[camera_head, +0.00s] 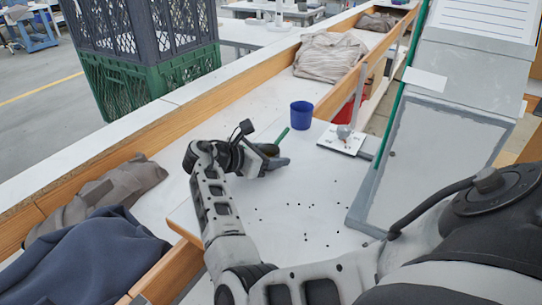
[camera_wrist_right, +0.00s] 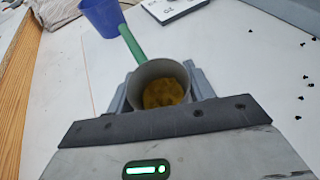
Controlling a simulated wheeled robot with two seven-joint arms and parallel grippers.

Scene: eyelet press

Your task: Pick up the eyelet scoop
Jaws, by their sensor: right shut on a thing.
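The eyelet scoop has a green handle (camera_head: 283,135) and a round grey bowl with yellow contents (camera_wrist_right: 162,88) in the right wrist view. The handle points away from me toward the blue cup. My right gripper (camera_head: 277,162) is shut on the scoop, with a grey finger on each side of the bowl in the right wrist view. In the head view the gripper partly hides the bowl, low over the white table. I cannot tell whether the scoop touches the table. My left gripper is not in view.
A blue cup (camera_head: 301,115) stands just beyond the scoop. A white plate with a knob (camera_head: 343,141) lies to the right. Several small black bits (camera_head: 308,207) are scattered on the white tabletop (camera_head: 325,185). Folded cloth (camera_head: 100,195) lies at left; a green-and-black crate (camera_head: 150,75) stands behind.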

